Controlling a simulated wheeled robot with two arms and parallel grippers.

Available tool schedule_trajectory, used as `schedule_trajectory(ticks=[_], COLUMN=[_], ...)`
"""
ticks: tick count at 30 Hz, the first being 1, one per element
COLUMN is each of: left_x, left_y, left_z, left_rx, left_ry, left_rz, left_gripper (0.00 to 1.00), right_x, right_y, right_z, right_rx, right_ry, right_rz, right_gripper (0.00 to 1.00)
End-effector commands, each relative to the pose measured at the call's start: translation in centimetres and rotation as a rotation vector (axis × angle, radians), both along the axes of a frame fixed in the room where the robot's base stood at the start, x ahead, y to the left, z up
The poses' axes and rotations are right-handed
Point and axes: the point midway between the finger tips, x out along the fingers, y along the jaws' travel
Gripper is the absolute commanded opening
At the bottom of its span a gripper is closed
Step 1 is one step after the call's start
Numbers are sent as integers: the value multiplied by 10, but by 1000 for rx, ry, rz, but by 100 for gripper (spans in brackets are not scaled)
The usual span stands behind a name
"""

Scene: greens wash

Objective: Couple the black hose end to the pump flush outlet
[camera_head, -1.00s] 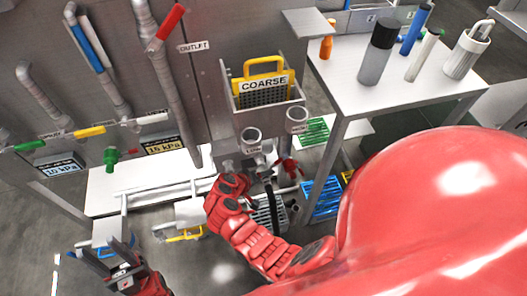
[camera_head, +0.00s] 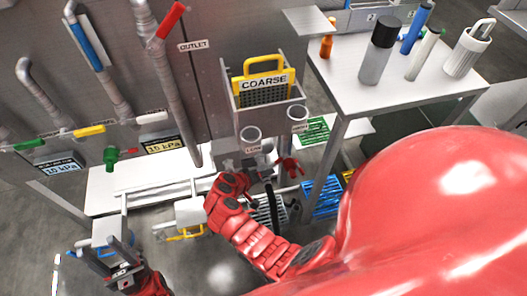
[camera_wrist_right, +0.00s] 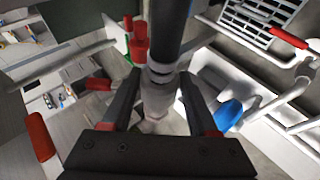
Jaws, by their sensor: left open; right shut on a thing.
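My right gripper (camera_wrist_right: 160,112) is shut on the black hose end. In the right wrist view its two dark fingers flank a grey collar (camera_wrist_right: 158,92) below the black hose (camera_wrist_right: 168,35). In the head view the hose (camera_head: 272,208) hangs beside my red right forearm, below the two cups under the COARSE basket. The hose tip is largely hidden by the gripper. I cannot single out the pump flush outlet or tell whether the hose end touches it. My left gripper (camera_head: 122,258) is open and empty at lower left, near a small white block.
Red handles (camera_head: 288,167) stand close to the right of my right gripper. White pipework (camera_head: 150,197) and a yellow handle (camera_head: 184,234) lie to the left. The COARSE basket (camera_head: 264,80) hangs above. A steel table (camera_head: 345,85) stands at the right.

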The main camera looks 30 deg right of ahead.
Motion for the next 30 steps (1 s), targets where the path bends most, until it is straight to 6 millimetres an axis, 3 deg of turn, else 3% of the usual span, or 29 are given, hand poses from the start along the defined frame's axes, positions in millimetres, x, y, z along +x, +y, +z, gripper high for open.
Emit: schedule_trajectory(ticks=[30], left_x=[0], left_y=[0], left_z=[-7], left_rx=[0], left_ry=[0], left_rz=[0], left_gripper=[50], right_x=[20], right_y=[-6], right_z=[0], right_rx=[-1], right_ry=[-1], right_rz=[0], right_gripper=[0])
